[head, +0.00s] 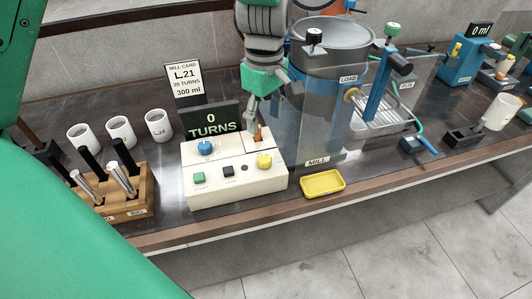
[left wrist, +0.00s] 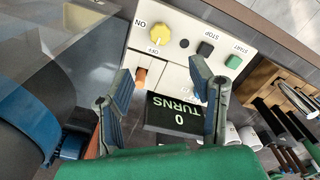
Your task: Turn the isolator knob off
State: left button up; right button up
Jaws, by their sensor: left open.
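The isolator knob (head: 264,161) is yellow and sits at the right front of the cream control box (head: 235,188). In the left wrist view the knob (left wrist: 156,35) lies beyond my fingertips, between printed ON and OFF labels; I cannot tell for sure which one it points at. My left gripper (head: 256,122) hangs over the back right of the box, behind the knob. In the left wrist view my left gripper (left wrist: 161,70) is open and empty, its fingers apart and not touching the knob. My right gripper is not in view.
An orange switch (left wrist: 141,76) lies near one finger. The display reading 0 TURNS (head: 210,121) stands behind the box, the mill (head: 322,110) to its right. A green button (head: 199,177), black button (head: 228,171) and blue knob (head: 205,148) share the box. A yellow tray (head: 323,191) is nearby.

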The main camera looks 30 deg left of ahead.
aim_at(266, 158)
pick_arm(q)
notch_tip(266, 158, down, 13)
jog(key=n+b, duration=0.1)
jog(key=n, duration=0.2)
jog(key=n+b, duration=0.1)
jog(key=n, duration=0.2)
jog(key=shift+d+r, duration=0.15)
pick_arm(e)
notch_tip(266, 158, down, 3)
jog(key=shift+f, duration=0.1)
pick_arm(q)
grip_shut()
jog(key=shift+r, duration=0.1)
